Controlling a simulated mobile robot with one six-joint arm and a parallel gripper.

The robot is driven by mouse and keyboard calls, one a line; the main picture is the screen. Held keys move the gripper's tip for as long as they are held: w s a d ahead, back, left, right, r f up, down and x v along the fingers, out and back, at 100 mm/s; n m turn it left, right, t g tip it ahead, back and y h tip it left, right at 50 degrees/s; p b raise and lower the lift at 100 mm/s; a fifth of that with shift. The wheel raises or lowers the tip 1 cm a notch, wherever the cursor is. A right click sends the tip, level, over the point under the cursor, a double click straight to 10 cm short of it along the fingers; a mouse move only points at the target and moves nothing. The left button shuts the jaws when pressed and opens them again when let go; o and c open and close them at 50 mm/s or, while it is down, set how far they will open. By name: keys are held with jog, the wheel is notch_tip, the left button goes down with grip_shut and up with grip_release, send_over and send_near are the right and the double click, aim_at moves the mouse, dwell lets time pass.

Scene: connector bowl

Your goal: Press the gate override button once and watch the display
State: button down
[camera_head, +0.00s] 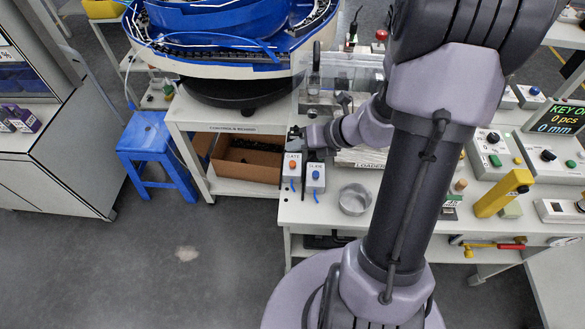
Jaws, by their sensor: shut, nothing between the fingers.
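The gate box (292,170), a small white box marked "GATE" with an orange button on it, stands at the table's left front corner. A similar box (316,180) with a blue button stands just right of it; its label looks like "SLIDE". My gripper (297,133) is shut and empty, pointing left, close to the far side of the gate box in the picture. I cannot tell its height above the button, and I see no clear contact. The display (557,118) at the right edge reads "KEY O…", "0 pcs", "0 mm" and is cut off by the frame.
A round metal bowl (355,199) stands right of the boxes, near my arm. A blue and cream bowl feeder (215,40) stands behind left. A yellow block (503,193) and control boxes (493,152) are on the right. A blue stool (150,150) stands on the floor at left.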

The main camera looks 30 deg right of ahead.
aim_at(296, 167)
jog(key=shift+f+b, duration=1.1)
jog(key=shift+f, duration=0.75)
dwell(0.4)
jog(key=shift+f+b, duration=0.3)
jog(key=shift+f, duration=0.15)
jog(key=shift+f+b, duration=0.4)
jog(key=shift+f, duration=0.1)
dwell(0.5)
jog(key=shift+r, duration=0.1)
jog(key=shift+r+p, duration=0.85)
jog(key=shift+p, duration=0.05)
jog(key=shift+r, duration=0.1)
notch_tip(296, 167, up, 5)
jog(key=p, duration=0.5)
